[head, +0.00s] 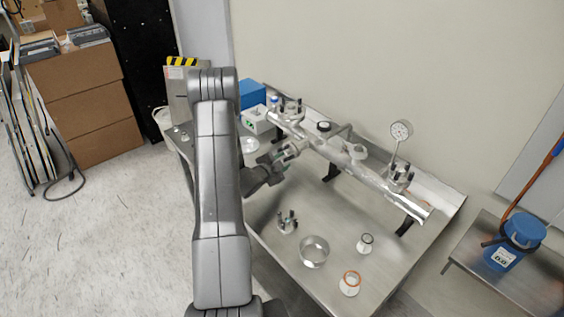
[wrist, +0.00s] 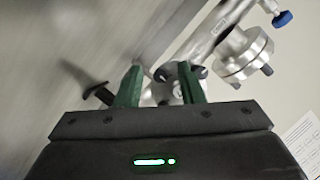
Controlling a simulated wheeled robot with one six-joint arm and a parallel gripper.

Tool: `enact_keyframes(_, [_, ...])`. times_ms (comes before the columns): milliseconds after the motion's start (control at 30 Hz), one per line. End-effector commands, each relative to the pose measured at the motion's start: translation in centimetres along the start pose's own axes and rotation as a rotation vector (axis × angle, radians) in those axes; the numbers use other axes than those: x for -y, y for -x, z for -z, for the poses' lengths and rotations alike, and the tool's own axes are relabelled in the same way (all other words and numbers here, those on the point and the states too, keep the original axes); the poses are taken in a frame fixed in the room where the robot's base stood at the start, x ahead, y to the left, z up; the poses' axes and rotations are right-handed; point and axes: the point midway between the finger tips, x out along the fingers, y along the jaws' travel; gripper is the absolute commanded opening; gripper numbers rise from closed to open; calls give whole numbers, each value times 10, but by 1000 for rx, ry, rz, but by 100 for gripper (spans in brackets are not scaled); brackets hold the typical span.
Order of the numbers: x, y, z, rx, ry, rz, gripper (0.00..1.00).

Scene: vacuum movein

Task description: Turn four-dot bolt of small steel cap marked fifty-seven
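A small steel cap with dark bolt heads (wrist: 172,88) sits on a side branch of the pipe, just ahead of my fingers in the wrist view. It is partly hidden by the fingers. In the head view it shows beside my gripper (head: 282,160). In the wrist view my gripper (wrist: 160,72) has two green fingers standing apart, with the cap and a dark bolt head seen between them. I cannot tell whether a finger touches a bolt. No number or dot marks are readable.
The steel pipe (head: 357,177) runs across the steel table (head: 325,284). Another bolted flange (wrist: 242,57) with a blue knob (wrist: 283,19) is close at the right in the wrist view. A gauge (head: 401,130) stands up behind.

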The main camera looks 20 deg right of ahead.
Motion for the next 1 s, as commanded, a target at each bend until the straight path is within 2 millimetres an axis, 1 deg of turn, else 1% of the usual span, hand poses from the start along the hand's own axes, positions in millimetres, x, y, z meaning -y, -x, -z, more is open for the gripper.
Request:
enact_keyframes(33, [0,0,0,0,0,0,35])
enact_keyframes(67, [0,0,0,0,0,0,31])
enact_keyframes(200, [0,0,0,0,0,0,4])
enact_keyframes(233, [0,0,0,0,0,0,0])
enact_keyframes(467, [0,0,0,0,7,-3,0])
enact_keyframes(667, [1,0,0,0,57,-25,0])
enact_keyframes(867, [3,1,1,0,176,-74,0])
enact_keyframes(1000, [4,1,1,0,289,-123,0])
